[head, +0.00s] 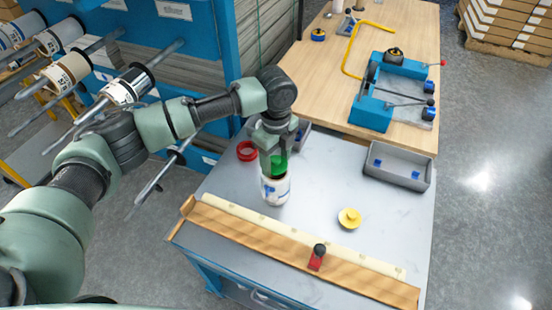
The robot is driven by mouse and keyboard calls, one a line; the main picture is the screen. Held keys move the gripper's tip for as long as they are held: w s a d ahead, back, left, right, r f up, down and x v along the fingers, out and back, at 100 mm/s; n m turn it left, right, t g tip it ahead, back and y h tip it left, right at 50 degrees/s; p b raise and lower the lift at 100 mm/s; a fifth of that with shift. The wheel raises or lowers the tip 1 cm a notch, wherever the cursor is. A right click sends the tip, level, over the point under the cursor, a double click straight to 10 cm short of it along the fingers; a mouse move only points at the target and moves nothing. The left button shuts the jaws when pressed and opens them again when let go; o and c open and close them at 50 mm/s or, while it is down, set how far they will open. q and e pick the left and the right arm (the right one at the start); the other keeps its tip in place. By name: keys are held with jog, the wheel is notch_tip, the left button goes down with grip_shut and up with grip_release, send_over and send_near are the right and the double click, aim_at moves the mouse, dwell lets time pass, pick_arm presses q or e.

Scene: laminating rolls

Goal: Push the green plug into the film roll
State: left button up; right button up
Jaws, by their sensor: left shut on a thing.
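The green plug (278,164) is held in my left gripper (276,150), which is shut on it and points down. The film roll (275,191) is a short white cylinder with blue marks, standing upright on the grey tabletop (330,195). The plug is right at the top of the roll. I cannot tell how far, if at all, the plug sits inside the roll's core, because the gripper and plug cover the opening. My right gripper is not in view.
A yellow plug (349,217) lies right of the roll, and a red ring (247,151) lies behind left. A grey bin (398,168) holds blue pieces. A wooden strip (300,257) with a red-black slider (317,257) runs along the front edge. A rack of rolls (128,87) stands left.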

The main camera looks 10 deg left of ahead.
pick_arm(q)
jog(key=shift+f+b, duration=0.95)
jog(key=shift+b, duration=0.05)
jog(key=shift+s+f, duration=0.1)
jog(key=shift+f, duration=0.25)
jog(key=shift+s+f, duration=0.1)
jog(key=shift+f, duration=0.05)
jog(key=shift+s+f, duration=0.15)
jog(key=shift+f, duration=0.05)
jog(key=o, duration=1.4)
jog(key=shift+d, duration=0.1)
notch_tip(320, 180, up, 9)
jog(key=shift+f+b, duration=0.15)
jog(key=shift+b, duration=0.45)
jog(key=shift+w, duration=0.25)
